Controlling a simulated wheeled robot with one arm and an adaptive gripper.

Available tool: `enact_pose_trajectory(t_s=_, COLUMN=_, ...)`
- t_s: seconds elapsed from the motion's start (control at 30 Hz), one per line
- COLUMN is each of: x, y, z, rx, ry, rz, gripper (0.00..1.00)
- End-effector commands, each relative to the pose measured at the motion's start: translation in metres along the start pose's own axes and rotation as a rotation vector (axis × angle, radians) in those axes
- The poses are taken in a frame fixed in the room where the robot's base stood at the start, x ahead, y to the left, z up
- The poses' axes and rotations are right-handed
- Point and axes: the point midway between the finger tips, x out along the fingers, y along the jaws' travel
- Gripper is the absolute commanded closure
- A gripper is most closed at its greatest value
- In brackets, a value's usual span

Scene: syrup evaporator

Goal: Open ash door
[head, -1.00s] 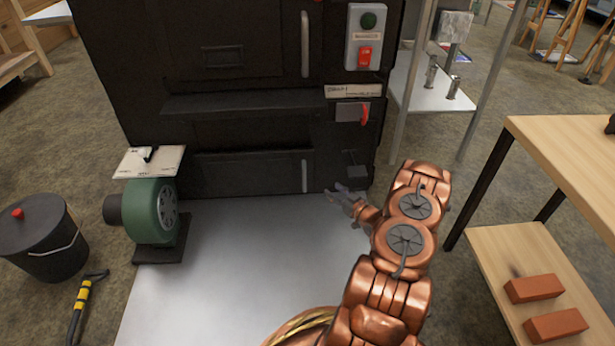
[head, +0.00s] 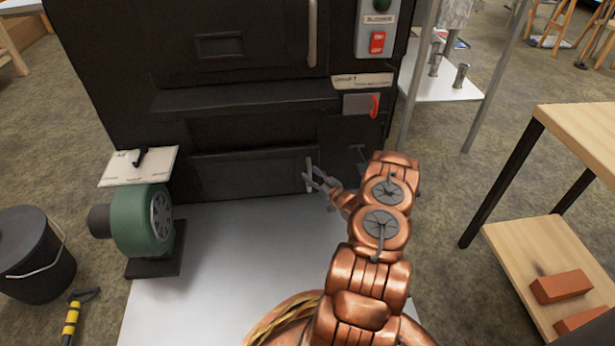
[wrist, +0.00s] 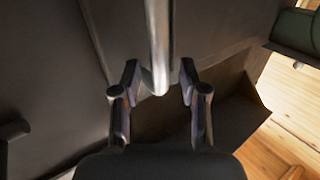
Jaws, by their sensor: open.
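The ash door (head: 238,173) is the low, wide dark panel at the bottom of the black evaporator front in the head view. It looks shut there. Its short upright metal handle (head: 308,172) is at its right end. My gripper (head: 316,173) is open right at this handle. In the wrist view the handle (wrist: 158,40) is a bright bar coming down between the open fingers of my gripper (wrist: 159,74), with space on both sides. The fingers are not closed on it. Part of the handle is hidden by my gripper in the head view.
A green blower (head: 143,220) stands left on a pale metal floor sheet (head: 225,250). A bucket (head: 30,255) is further left. A wooden bench (head: 580,130) with bricks stands right. A red lever (head: 374,105) and a control box (head: 378,30) are above my arm.

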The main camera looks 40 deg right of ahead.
Motion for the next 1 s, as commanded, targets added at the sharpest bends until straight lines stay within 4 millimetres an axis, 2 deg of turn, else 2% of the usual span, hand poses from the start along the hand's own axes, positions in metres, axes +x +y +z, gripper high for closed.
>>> enact_pose_trajectory(t_s=0.2, x=0.017, y=0.000, z=0.001, rx=0.000, ry=-0.001, rz=-0.001, gripper=0.57)
enact_pose_trajectory(t_s=0.5, x=0.019, y=-0.001, z=0.000, rx=0.001, ry=-0.002, rz=-0.001, gripper=0.57)
enact_pose_trajectory(t_s=0.9, x=0.019, y=-0.002, z=0.000, rx=0.001, ry=-0.002, rz=-0.003, gripper=0.98)
enact_pose_trajectory(t_s=1.0, x=0.019, y=-0.002, z=0.000, rx=0.001, ry=-0.002, rz=-0.003, gripper=1.00)
